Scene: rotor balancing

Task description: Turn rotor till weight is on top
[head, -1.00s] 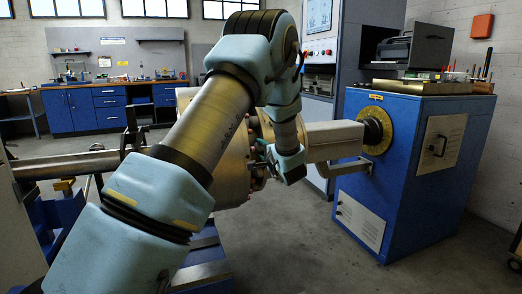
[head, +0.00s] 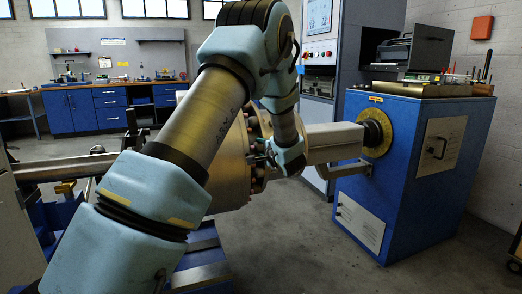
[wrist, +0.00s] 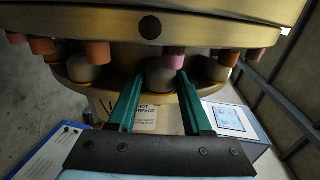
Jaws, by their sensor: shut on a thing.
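The rotor is a large brass-coloured drum (head: 232,165) on a horizontal shaft, partly hidden behind my arm in the head view. In the wrist view its rim (wrist: 225,20) fills the top, with pink and orange pegs (wrist: 97,52) and grey rounded studs (wrist: 82,70) along it. My gripper (wrist: 159,77) has its two green fingers on either side of one grey stud (wrist: 162,76) and is shut on it. In the head view my gripper (head: 262,158) is at the rotor's right face. I cannot tell which part is the weight.
A blue drive cabinet (head: 400,190) with a yellow dial ring (head: 376,132) stands to the right. A grey shaft housing (head: 335,141) joins it to the rotor. Blue workbenches (head: 110,105) line the back wall. The floor (head: 300,240) in front is clear.

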